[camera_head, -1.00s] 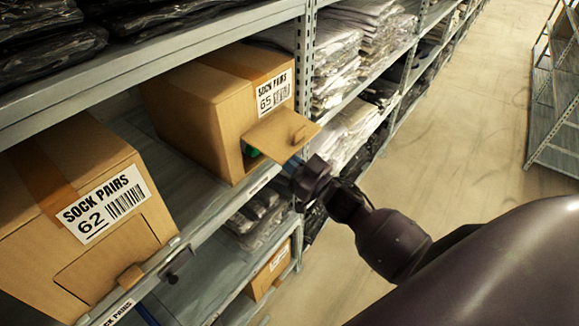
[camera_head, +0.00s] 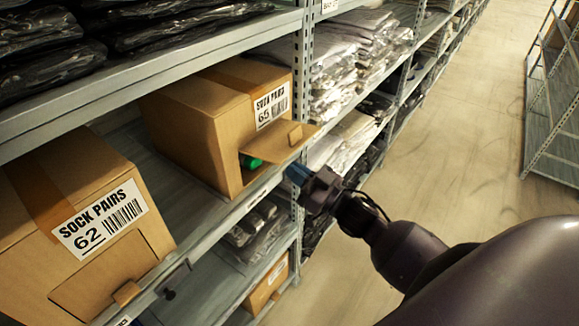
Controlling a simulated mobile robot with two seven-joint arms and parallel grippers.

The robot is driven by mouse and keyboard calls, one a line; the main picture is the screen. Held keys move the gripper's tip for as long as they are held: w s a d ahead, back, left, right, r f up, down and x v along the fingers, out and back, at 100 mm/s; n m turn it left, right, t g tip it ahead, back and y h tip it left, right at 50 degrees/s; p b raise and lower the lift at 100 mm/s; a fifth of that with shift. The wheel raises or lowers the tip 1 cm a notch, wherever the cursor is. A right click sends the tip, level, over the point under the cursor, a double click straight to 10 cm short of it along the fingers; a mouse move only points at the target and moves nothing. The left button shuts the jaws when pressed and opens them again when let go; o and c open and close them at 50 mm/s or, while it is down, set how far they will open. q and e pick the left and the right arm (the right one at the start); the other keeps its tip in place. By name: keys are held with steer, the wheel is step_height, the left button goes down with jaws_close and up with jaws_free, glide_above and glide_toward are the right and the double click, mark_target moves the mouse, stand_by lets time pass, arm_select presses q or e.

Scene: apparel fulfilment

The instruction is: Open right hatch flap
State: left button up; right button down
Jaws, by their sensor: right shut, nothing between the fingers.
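The right box (camera_head: 205,125) is brown cardboard with a "SOCK PAIRS 65" label and sits on the shelf. Its hatch flap (camera_head: 272,148) is swung up and sticks outward from the front, with a small tab (camera_head: 295,134) near its outer end. Something green (camera_head: 252,161) shows in the opening under the flap; the rest of the inside is hidden. My right gripper (camera_head: 297,174) is shut and empty, just below the flap's outer end. I cannot tell whether it touches the flap. My left gripper is not in view.
A second box (camera_head: 60,190), labelled "SOCK PAIRS 62", stands at left with its flap (camera_head: 105,280) closed. A metal upright (camera_head: 299,100) stands close right of the right box. Bagged garments (camera_head: 350,50) fill shelves beyond. The aisle floor (camera_head: 450,150) is clear.

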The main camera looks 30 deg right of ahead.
steer(key=v, duration=0.8)
steer(key=shift+f, duration=0.2)
stand_by(0.5)
step_height(320, 180, down, 10)
steer(key=d+g+h, duration=0.2)
steer(key=g+h, duration=0.1)
steer(key=h, duration=0.4)
steer(key=s+a+f+m+g+h+b, duration=0.1)
steer(key=s+a+f+m+g+b, duration=0.2)
steer(key=s+f, duration=0.7)
step_height(320, 180, down, 3)
steer(key=a+g, duration=0.1)
steer(key=a, duration=0.1)
steer(key=shift+a+r+g, duration=0.25)
steer(key=shift+a+g, duration=0.05)
